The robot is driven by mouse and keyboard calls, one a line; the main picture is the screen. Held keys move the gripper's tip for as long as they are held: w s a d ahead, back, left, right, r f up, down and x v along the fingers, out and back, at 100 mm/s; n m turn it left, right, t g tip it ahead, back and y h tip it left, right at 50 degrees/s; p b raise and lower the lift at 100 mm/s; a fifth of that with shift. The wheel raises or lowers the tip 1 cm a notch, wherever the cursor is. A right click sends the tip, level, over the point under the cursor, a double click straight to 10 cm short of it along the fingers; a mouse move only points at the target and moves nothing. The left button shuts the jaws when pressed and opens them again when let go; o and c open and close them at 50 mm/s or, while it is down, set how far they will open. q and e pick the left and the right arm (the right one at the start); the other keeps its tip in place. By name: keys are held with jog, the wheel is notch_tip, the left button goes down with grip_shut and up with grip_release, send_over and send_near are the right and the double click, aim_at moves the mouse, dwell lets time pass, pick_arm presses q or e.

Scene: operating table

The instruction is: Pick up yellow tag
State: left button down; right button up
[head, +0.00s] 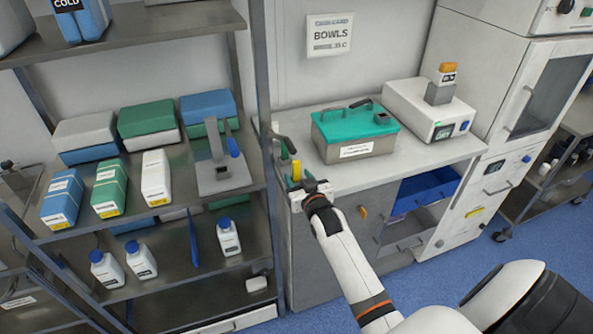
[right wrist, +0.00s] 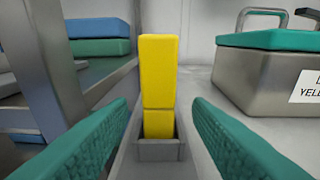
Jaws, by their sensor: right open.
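The yellow tag (head: 296,169) is an upright yellow block at the left end of the white counter, beside the shelf rack. In the right wrist view the yellow tag (right wrist: 159,75) stands in a small grey holder (right wrist: 158,151). My right gripper (head: 298,181) is open, with its teal fingers around the tag's place. In the right wrist view the fingers of the right gripper (right wrist: 159,130) lie left and right of the tag, with gaps on both sides. Neither finger visibly touches it. My left gripper is not in view.
A steel box with a teal lid (head: 352,130) stands right of the tag on the counter (head: 420,157). A white device (head: 430,108) is farther right. The metal shelf rack (head: 262,110) with boxes and bottles stands close on the left.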

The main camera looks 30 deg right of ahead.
jog(key=shift+x, duration=1.1)
jog(key=shift+a, duration=0.1)
grip_shut()
jog(key=shift+r, duration=0.15)
